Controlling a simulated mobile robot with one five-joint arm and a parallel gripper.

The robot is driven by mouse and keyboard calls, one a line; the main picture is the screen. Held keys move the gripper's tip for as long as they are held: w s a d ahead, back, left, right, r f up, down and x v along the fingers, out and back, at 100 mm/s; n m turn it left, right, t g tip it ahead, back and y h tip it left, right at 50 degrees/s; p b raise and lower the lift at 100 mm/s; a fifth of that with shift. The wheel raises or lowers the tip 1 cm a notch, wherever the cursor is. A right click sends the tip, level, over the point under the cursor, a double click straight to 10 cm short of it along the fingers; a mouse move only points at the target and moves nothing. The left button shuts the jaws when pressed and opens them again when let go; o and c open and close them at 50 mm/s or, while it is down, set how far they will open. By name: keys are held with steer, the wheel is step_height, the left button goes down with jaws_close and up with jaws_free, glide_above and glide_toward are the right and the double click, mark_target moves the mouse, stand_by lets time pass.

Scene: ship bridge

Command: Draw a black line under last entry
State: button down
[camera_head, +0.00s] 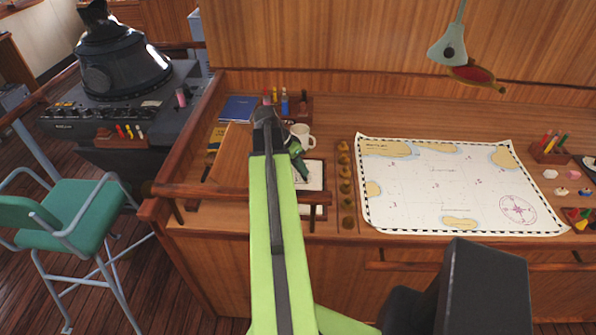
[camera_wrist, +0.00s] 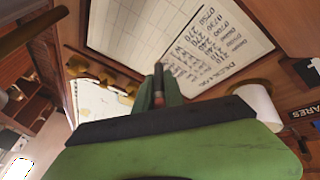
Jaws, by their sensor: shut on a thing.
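The log sheet (camera_wrist: 187,28), headed as a deck log, has a ruled grid and several handwritten rows of numbers in the wrist view. In the head view the log page (camera_head: 314,172) lies on the desk, partly hidden by my arm. My gripper (camera_head: 299,160) is over its left side. In the wrist view my gripper is shut on a dark pen (camera_wrist: 158,82), whose end points toward the written rows. I cannot tell whether the pen touches the paper.
A white mug (camera_head: 303,136) stands close behind my gripper. A pen rack (camera_head: 302,107) is at the back. Brass pieces (camera_head: 346,176) line the log's right side, then a chart (camera_head: 440,180). A wooden rail (camera_head: 220,193) runs along the desk's front.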

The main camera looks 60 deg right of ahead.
steer(key=shift+s, duration=0.1)
steer(key=shift+s+d, duration=0.2)
steer(key=shift+s, duration=0.2)
steer(key=shift+s, duration=0.1)
steer(key=shift+s+d, duration=0.2)
steer(key=shift+s, duration=0.2)
steer(key=shift+s, duration=0.1)
stand_by(0.3)
steer(key=shift+s+d, duration=0.2)
steer(key=shift+s, duration=0.25)
step_height(320, 180, up, 6)
steer(key=p, duration=0.6)
